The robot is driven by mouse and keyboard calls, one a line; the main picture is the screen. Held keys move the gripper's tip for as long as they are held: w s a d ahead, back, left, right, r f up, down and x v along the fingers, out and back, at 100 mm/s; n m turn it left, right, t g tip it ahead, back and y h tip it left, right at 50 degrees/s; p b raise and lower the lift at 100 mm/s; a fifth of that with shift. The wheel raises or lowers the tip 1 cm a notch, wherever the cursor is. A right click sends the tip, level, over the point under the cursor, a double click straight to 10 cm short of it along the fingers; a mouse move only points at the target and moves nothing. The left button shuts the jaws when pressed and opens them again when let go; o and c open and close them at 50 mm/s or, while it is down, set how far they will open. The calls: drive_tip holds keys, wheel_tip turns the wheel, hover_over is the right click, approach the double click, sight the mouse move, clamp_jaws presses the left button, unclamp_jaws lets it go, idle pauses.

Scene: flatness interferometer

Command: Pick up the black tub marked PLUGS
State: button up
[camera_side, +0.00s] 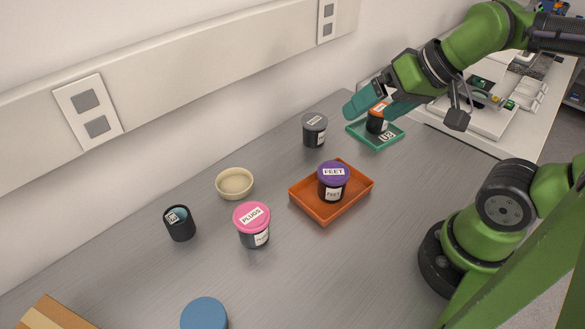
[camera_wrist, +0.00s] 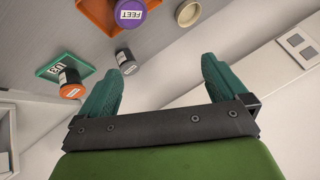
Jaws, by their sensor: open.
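The tub marked PLUGS (camera_side: 253,226) stands upright on the grey bench in the side view, with a pink lid and a dark body. My gripper (camera_side: 367,107) is at the upper right, well away from it, above the green tray. Its teal fingers are apart and empty in the wrist view (camera_wrist: 165,80). The PLUGS tub does not show in the wrist view.
An orange tray (camera_side: 301,206) holds the purple-lidded FEET tub (camera_side: 333,181). A green tray (camera_side: 391,141) holds an orange-lidded tub (camera_side: 377,118). A grey-lidded tub (camera_side: 314,130), a cream bowl (camera_side: 234,183), a black cup (camera_side: 179,223) and a blue round thing (camera_side: 204,313) stand around.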

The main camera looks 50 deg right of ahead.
drive_tip(key=n+g, duration=0.4)
drive_tip(key=n, duration=0.5)
approach(253, 216)
drive_tip(key=s+d+r, duration=0.1)
drive_tip(key=s+r, duration=0.3)
drive_tip(key=s, duration=0.1)
drive_tip(key=shift+t, duration=0.6)
drive_tip(key=x, duration=0.3)
drive_tip(key=w+x, duration=0.1)
drive_tip(key=x, duration=0.3)
drive_tip(key=w+r+x, duration=0.1)
drive_tip(key=x, duration=0.2)
drive_tip(key=shift+w+d+f, duration=0.1)
drive_tip(key=shift+w+f, duration=0.15)
drive_tip(key=shift+f, duration=0.15)
drive_tip(key=shift+x, duration=2.95)
drive_tip(key=shift+s, duration=0.15)
drive_tip(key=c, duration=1)
